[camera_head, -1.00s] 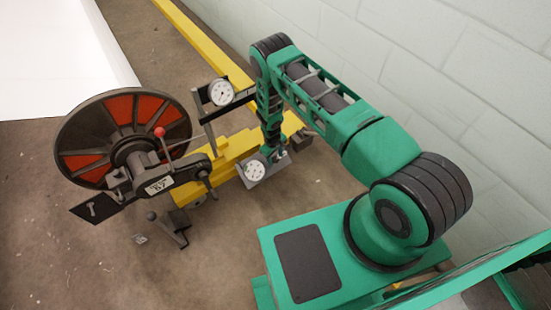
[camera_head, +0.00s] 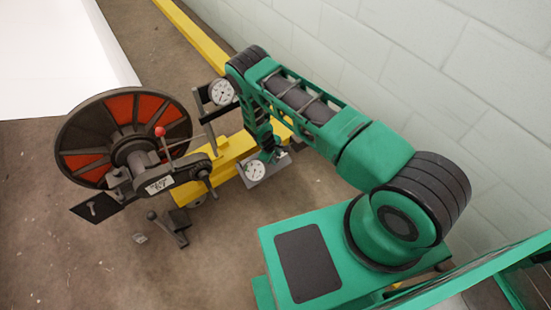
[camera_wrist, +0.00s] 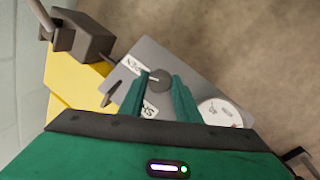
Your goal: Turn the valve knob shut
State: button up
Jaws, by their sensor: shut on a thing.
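The valve knob (camera_wrist: 159,80) is a small round dark grey knob on a tilted light grey plate (camera_wrist: 185,72), seen in the wrist view. A white label reading OPEN (camera_wrist: 131,65) lies beside it, and a second label (camera_wrist: 149,110) is partly hidden by a finger. My gripper (camera_wrist: 161,84) has its two green fingers on either side of the knob, shut on it. In the head view the plate (camera_head: 246,182) shows at the yellow frame's end, and my gripper covers the knob there.
A white dial gauge (camera_wrist: 219,112) sits on the plate beside the knob, and another (camera_head: 221,92) stands above. A dark block (camera_wrist: 84,38) is close by. A large reel with red panels (camera_head: 122,102) and a red-tipped lever (camera_head: 160,131) stand left. The wall is right.

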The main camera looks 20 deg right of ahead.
jog(key=n, duration=0.1)
jog(key=n+t+h, duration=0.1)
jog(key=n, duration=0.1)
jog(key=shift+s+a+t, duration=0.15)
jog(key=shift+a+t, duration=0.05)
jog(key=shift+t, duration=0.1)
jog(key=n+t, duration=0.1)
jog(key=n+t+h, duration=0.1)
jog(key=n, duration=0.1)
jog(key=shift+s+f+n, duration=0.15)
jog(key=shift+s+n, duration=0.05)
jog(key=shift+n, duration=0.1)
jog(key=n+t, duration=0.2)
jog(key=n, duration=0.1)
jog(key=shift+s+f, duration=0.15)
jog(key=shift+n+t, duration=0.9)
jog(key=shift+n, duration=0.7)
jog(key=o, duration=1)
jog(key=shift+o, duration=0.2)
jog(key=shift+s, duration=0.1)
